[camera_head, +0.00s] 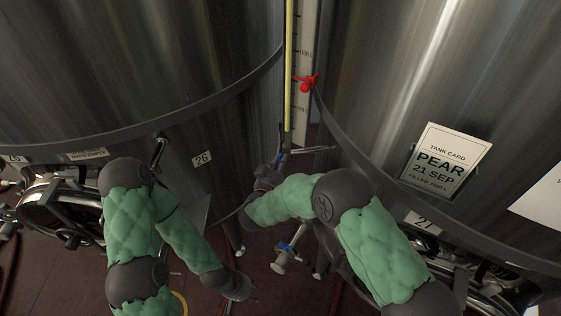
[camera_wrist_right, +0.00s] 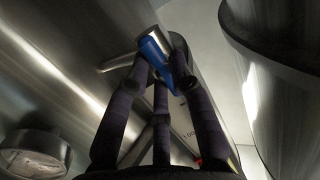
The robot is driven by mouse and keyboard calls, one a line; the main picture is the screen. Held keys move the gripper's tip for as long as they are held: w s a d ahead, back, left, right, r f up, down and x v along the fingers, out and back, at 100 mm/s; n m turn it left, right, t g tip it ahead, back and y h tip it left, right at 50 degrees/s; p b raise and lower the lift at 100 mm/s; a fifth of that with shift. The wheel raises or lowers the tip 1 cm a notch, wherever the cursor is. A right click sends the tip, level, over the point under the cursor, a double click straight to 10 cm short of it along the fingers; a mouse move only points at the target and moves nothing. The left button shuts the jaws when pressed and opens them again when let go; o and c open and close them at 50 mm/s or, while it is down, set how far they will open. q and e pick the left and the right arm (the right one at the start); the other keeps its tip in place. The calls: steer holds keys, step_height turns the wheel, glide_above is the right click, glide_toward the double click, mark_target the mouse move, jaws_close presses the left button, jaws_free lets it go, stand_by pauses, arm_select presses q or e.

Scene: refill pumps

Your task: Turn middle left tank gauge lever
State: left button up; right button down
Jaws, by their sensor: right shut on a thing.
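A level gauge with a yellow column (camera_head: 289,70) and a white scale (camera_head: 302,50) stands upright between two steel tanks. My right gripper (camera_head: 279,160) is at the foot of the gauge. In the right wrist view its dark fingers (camera_wrist_right: 160,58) are closed around a blue lever (camera_wrist_right: 154,50) on a metal fitting. The lever is partly hidden by the fingers, and its exact angle is hard to tell. My left gripper (camera_head: 246,290) hangs low, apart from the gauge; its fingers are too dark to read.
The right tank (camera_head: 400,60) carries a PEAR tank card (camera_head: 447,160) and label 27. A red clip (camera_head: 307,83) sits on the gauge scale. Another blue-handled valve (camera_head: 286,250) is low near the floor.

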stand_by(0.4)
steer(key=c, duration=1.1)
jaws_free()
steer(key=v, duration=1.2)
steer(key=shift+f, duration=0.1)
